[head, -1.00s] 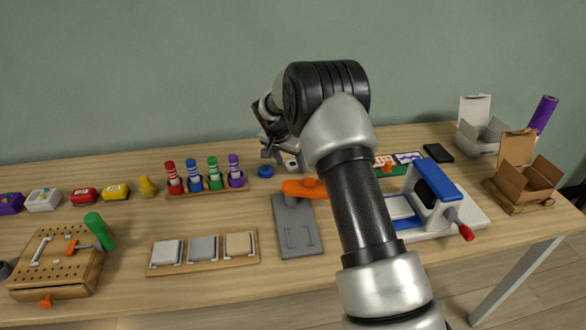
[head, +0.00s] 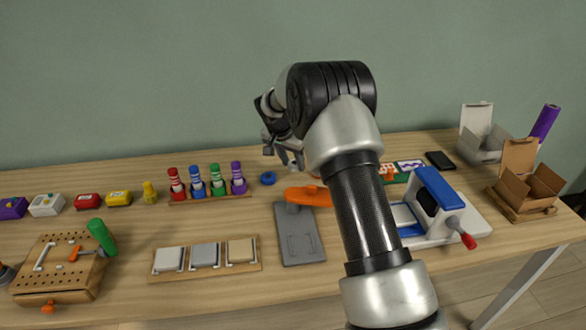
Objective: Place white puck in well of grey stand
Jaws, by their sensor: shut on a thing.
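My gripper (head: 282,156) is at the back of the table, just above and right of a blue ring (head: 268,178), partly behind my own arm. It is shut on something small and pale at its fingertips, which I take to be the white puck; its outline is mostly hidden. A flat grey plate (head: 299,245) with an orange lever (head: 308,196) lies nearer the front, below my gripper in the picture.
A rack of coloured pegs (head: 211,190) stands left of my gripper. A board with three tiles (head: 205,258) lies at the front. A blue-and-white press (head: 436,205) with a red-tipped handle is right of my arm. Open boxes (head: 526,185) stand far right.

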